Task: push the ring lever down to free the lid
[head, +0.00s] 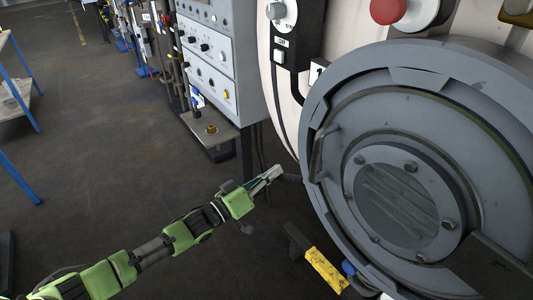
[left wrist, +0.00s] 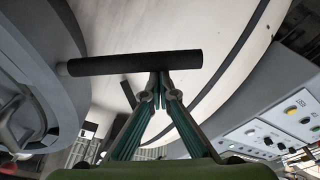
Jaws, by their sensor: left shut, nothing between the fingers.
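The ring lever (left wrist: 130,63) is a dark round bar in the left wrist view. It sticks out from the grey ring (left wrist: 45,60) and lies across the view, just beyond my fingertips. In the head view it is a short dark stub (head: 291,179) at the left edge of the ring. The round grey lid (head: 400,170) with its bolted window sits inside the ring. My left gripper (head: 272,173) is shut and empty, with its fingertips at the lever's free end; it also shows in the left wrist view (left wrist: 158,92). I cannot tell whether they touch.
A yellow-marked bar (head: 325,271) stands out below the ring. A control cabinet (head: 215,55) with a small shelf (head: 208,133) is behind my left gripper. A red button (head: 388,9) is above the ring. A blue-framed rack (head: 20,95) stands far left; the floor between is clear.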

